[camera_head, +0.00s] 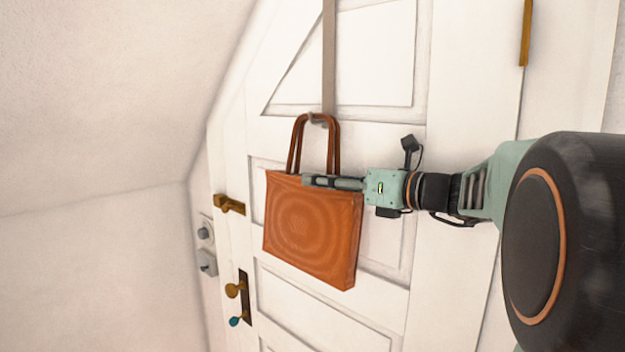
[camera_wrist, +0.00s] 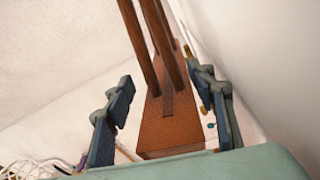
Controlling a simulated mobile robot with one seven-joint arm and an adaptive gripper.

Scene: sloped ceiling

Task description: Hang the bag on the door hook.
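The orange-brown bag (camera_head: 312,228) hangs upright against the white door, slightly turned. The tops of its two handles meet the grey door hook (camera_head: 318,119) and appear looped over it; the exact contact is too small to tell. The hook is at the lower end of a grey strap (camera_head: 329,60). My gripper (camera_head: 308,181) reaches in from the right at the bag's upper edge, below the hook. In the wrist view, the fingers of my gripper (camera_wrist: 160,88) are spread apart on either side of the bag (camera_wrist: 170,132), with a clear gap on the left.
Light switches (camera_head: 205,248) are on the wall beyond. The sloped ceiling (camera_head: 110,90) closes in at the left.

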